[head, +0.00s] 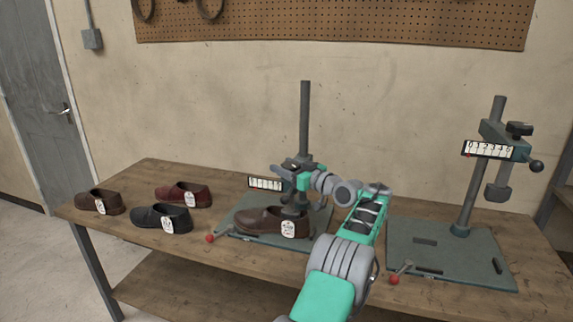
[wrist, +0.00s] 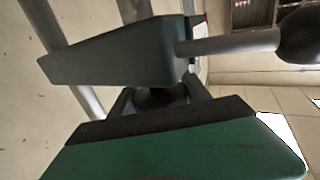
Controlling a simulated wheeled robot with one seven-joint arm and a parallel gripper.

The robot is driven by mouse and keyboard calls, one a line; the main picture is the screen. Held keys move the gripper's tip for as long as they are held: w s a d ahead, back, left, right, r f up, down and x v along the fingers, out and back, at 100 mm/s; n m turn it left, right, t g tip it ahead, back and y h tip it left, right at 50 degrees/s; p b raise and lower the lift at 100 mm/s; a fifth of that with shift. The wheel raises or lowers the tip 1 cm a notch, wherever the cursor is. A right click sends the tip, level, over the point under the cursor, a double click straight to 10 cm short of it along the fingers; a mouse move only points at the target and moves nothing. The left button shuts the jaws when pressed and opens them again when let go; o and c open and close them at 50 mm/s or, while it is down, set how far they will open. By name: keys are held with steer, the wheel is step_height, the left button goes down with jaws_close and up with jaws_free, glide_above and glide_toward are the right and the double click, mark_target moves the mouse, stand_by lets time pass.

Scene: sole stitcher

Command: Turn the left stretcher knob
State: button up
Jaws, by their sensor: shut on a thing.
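The left stretcher has an upright grey post (head: 304,125), a flat base plate (head: 236,217) and a scale strip (head: 265,184). My gripper (head: 296,172) is at the left stretcher's head, beside the post. In the wrist view my gripper's dark fingers (wrist: 160,98) are shut on the black knob (wrist: 162,96), which shows only partly between them. The green head block (wrist: 125,55) is right by the fingers, with a grey lever rod (wrist: 230,43) out to the right. A brown shoe (head: 262,221) with a white tag is on the base plate, under the head.
The right stretcher (head: 485,190) stands apart, with its own black knob (head: 520,128) and ball-ended lever (head: 536,166). Two brown or red shoes (head: 184,194) (head: 99,203) and a black shoe (head: 160,218) lie on the table's left part. Red-tipped levers (head: 394,280) stick out at the base fronts.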

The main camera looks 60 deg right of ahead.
steer(key=shift+a+y, duration=0.1)
steer(key=shift+y, duration=0.3)
steer(key=o, duration=1.1)
steer(key=shift+w+f, duration=0.1)
steer(key=shift+w, duration=0.1)
steer(key=shift+o, duration=1.4)
steer(key=shift+s, duration=0.1)
steer(key=shift+s, duration=0.1)
steer(key=b+v, duration=0.7)
steer(key=b, duration=0.1)
steer(key=shift+s, duration=0.25)
